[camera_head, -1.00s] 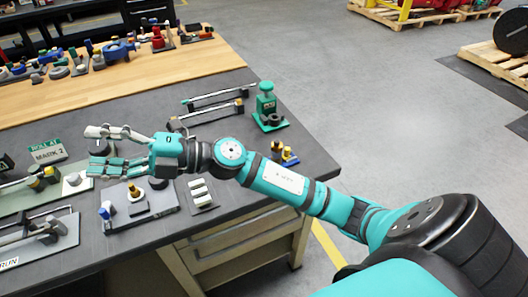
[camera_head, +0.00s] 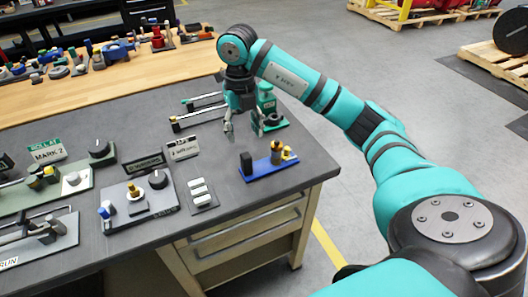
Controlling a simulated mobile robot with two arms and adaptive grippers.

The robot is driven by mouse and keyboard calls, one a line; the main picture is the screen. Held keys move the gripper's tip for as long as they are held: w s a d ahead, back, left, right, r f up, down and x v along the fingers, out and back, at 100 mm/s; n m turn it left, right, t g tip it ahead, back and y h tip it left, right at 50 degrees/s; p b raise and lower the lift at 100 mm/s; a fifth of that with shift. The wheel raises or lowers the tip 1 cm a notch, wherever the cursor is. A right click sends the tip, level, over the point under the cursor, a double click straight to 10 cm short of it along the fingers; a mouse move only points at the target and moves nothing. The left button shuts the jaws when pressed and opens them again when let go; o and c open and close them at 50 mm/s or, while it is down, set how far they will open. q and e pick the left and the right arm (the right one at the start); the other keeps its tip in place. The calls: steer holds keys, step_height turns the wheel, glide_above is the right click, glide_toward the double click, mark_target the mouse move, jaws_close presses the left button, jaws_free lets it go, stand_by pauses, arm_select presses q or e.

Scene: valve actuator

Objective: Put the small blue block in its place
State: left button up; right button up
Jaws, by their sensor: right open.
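A flat blue base (camera_head: 268,170) lies near the right corner of the dark worktop. A small dark block (camera_head: 246,163) stands at its left end, and brass-coloured pieces (camera_head: 277,153) stand at its right end. I cannot tell whether that dark block is blue. A small blue piece (camera_head: 103,212) stands at the left of a grey panel (camera_head: 150,212). My right gripper (camera_head: 243,129) points down, open and empty, above the worktop behind the blue base. It is beside a green device (camera_head: 267,102), partly in front of it. My left gripper is out of view.
A white-buttoned strip (camera_head: 202,193), a small label plate (camera_head: 183,149) and a black-knobbed panel stand left of the blue base. Bar handles (camera_head: 200,117) lie behind. The worktop between the plate and the blue base is clear.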

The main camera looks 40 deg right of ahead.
mark_target(246, 156)
step_height(246, 156, down, 9)
steer(key=shift+r+p, duration=0.15)
steer(key=shift+p, duration=0.75)
step_height(246, 156, down, 5)
steer(key=shift+d+r+p, duration=0.1)
steer(key=shift+d+p, duration=0.05)
steer(key=shift+p, duration=0.9)
steer(key=shift+f, duration=0.3)
jaws_close()
steer(key=shift+w+r, duration=0.1)
